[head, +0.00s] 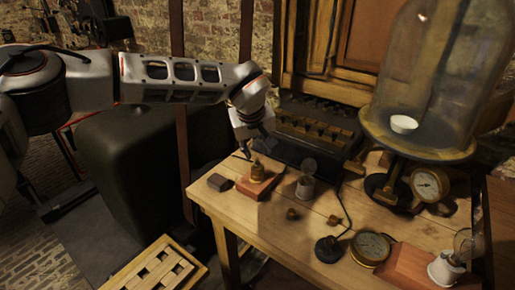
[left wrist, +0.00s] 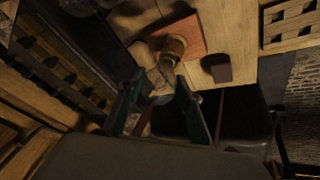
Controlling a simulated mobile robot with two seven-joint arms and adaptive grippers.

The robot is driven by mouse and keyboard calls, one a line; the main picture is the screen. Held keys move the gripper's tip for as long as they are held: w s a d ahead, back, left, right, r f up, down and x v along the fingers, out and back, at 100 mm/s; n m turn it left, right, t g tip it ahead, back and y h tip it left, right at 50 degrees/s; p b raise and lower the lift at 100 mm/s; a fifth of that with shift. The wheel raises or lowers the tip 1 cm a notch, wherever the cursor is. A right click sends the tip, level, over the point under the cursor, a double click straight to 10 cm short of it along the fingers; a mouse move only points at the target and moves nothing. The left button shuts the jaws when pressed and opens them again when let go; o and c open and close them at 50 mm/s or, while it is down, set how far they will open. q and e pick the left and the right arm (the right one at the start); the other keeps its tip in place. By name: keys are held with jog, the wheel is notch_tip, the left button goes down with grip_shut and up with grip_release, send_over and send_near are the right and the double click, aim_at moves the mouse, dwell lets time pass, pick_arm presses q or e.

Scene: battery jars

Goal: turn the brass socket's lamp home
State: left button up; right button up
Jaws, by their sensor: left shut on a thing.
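The brass socket (head: 257,172) stands on a red-brown block (head: 257,188) near the table's left end. The socket also shows in the left wrist view (left wrist: 173,47), on its block (left wrist: 190,36). My left gripper (head: 257,152) is directly above the socket, pointing down. In the left wrist view its two dark green fingers (left wrist: 160,88) are shut on a clear glass lamp (left wrist: 158,78), whose lower end meets the socket's mouth. How deep the lamp sits in the socket is hard to tell. My right gripper is not in view.
A dark block (head: 219,182) lies left of the socket, and a grey-white cup-like piece (head: 305,187) stands to its right. A bell jar (head: 425,80) stands at right.

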pick_arm(q)
jog(key=shift+a+r+m+h, duration=0.1)
jog(key=shift+m+h, duration=0.3)
jog(key=shift+m, duration=0.4)
jog(key=shift+m+h+p, duration=0.3)
jog(key=shift+m+p, duration=0.15)
jog(key=shift+m, duration=0.55)
jog(key=shift+m+g+h, duration=0.5)
jog(key=shift+m, duration=0.7)
jog(key=o, duration=1.3)
